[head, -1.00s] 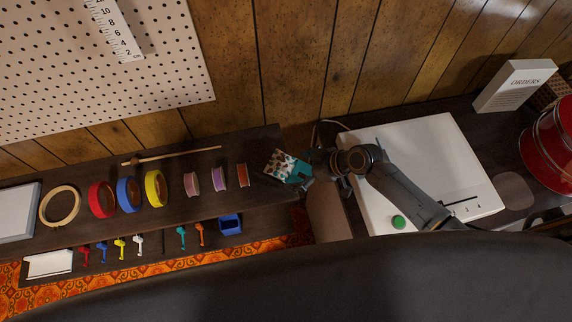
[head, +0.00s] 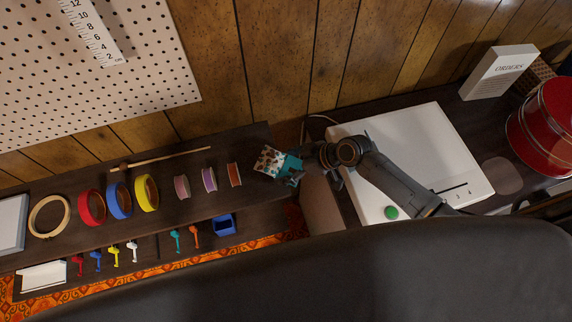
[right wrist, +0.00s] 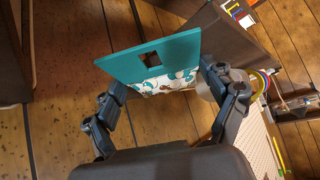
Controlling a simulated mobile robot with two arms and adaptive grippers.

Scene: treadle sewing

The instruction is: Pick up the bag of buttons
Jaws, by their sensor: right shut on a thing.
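The bag of buttons (head: 268,160) has a teal header card with a hole and a clear part full of brown, white and teal buttons. In the head view it is at the right end of the dark shelf board (head: 150,205), tilted. My right gripper (head: 296,171) is shut on it from the right. In the right wrist view the bag (right wrist: 150,58) sits between the two fingers, teal card uppermost in the picture, with wood panelling behind it. I cannot tell how far it is above the board. My left gripper is not in view.
Spools, including an orange one (head: 234,174), stand left of the bag. Coloured tape rolls (head: 119,198) and a wooden hoop (head: 49,215) are further left. A blue bin (head: 224,224) is below. A white machine (head: 410,150) lies under my right arm. A red tin (head: 545,130) is far right.

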